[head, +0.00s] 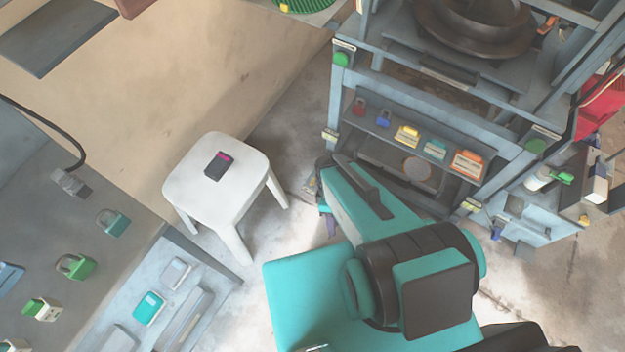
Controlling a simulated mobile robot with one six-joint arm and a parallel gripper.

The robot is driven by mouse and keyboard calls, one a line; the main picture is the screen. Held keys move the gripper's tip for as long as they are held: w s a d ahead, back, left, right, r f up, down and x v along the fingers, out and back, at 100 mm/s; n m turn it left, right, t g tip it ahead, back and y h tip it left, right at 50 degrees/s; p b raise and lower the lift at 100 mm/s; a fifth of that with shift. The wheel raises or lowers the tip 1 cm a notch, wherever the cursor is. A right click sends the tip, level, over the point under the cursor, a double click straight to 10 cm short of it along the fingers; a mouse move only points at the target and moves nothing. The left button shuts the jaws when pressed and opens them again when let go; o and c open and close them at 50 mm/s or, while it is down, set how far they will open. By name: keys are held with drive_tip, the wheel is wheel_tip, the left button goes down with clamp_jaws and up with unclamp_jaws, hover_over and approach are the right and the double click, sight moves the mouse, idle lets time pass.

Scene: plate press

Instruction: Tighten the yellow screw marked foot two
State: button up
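The plate press (440,85) is a blue-grey frame at the upper right. Small yellow parts show on its lower frame: one by a white tag at the left post (330,135), another low at the front right (470,205). I cannot read their markings, so I cannot tell which is the yellow screw marked foot two. My teal arm reaches from the bottom right up toward the press's lower left. My gripper (322,190) is at its far end, small and partly hidden by the arm. It is below the left yellow part, and its fingers are not clear.
A white stool (212,170) with a dark device (218,165) stands left of the arm. A grey bench (50,235) with several padlocks is at the left. Floor is open between stool and press.

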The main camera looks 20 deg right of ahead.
drive_tip(key=w+f+n+t+b, duration=0.2)
drive_tip(key=w+f+n+b, duration=0.3)
drive_tip(key=w+n+b, duration=0.65)
drive_tip(key=n+t+b, duration=0.3)
drive_tip(key=b, duration=1.2)
hover_over(312, 182)
wheel_tip(312, 182, down, 4)
drive_tip(key=shift+w+d, duration=0.15)
drive_tip(key=shift+w, duration=0.25)
drive_tip(key=shift+f, duration=0.1)
wheel_tip(312, 182, down, 14)
drive_tip(key=b, duration=0.5)
drive_tip(key=shift+r, duration=0.2)
clamp_jaws()
